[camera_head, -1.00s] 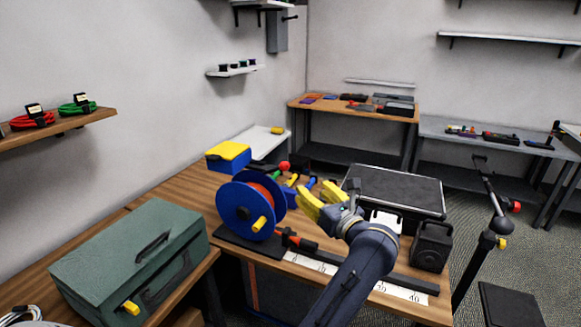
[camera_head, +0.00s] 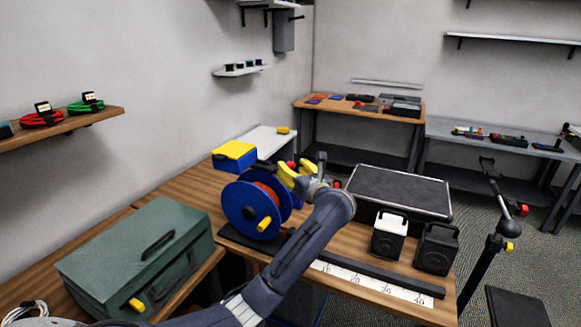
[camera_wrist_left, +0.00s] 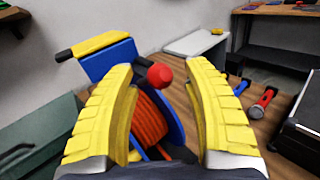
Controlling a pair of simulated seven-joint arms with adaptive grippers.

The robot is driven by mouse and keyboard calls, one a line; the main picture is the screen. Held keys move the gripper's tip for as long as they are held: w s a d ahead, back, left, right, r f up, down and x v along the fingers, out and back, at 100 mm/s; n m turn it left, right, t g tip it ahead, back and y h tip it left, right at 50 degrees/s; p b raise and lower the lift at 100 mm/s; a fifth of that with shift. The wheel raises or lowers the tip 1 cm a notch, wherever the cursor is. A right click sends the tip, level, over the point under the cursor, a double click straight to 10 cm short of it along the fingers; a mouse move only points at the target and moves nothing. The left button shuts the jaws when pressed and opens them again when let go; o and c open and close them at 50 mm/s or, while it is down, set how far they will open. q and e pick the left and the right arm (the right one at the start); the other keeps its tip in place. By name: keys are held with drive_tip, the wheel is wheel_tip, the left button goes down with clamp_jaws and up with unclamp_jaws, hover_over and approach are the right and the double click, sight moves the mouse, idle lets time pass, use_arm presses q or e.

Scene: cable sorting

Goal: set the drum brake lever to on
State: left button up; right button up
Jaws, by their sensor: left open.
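The cable drum (camera_head: 247,212) stands on the wooden bench, with blue flanges, red-orange cable and a yellow crank knob. The brake lever's round red knob (camera_wrist_left: 160,76) shows in the left wrist view, in front of the orange cable windings (camera_wrist_left: 148,115). In the head view it is largely hidden behind my fingers. My left gripper (camera_head: 294,170) is over the drum's far right side, its yellow fingers spread. In the wrist view the left gripper (camera_wrist_left: 158,72) has one finger on each side of the knob; I cannot tell whether either touches it. My right gripper is not in view.
A blue box with a yellow lid (camera_head: 234,154) is behind the drum, and a green case (camera_head: 135,255) is at left. White and black boxy units (camera_head: 389,236) and a large dark case (camera_head: 398,190) stand at right. Hand tools (camera_wrist_left: 265,100) lie beside the drum.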

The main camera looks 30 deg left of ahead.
use_arm(q)
drive_tip(key=shift+x, duration=0.85)
drive_tip(key=shift+c, duration=0.5)
clamp_jaws()
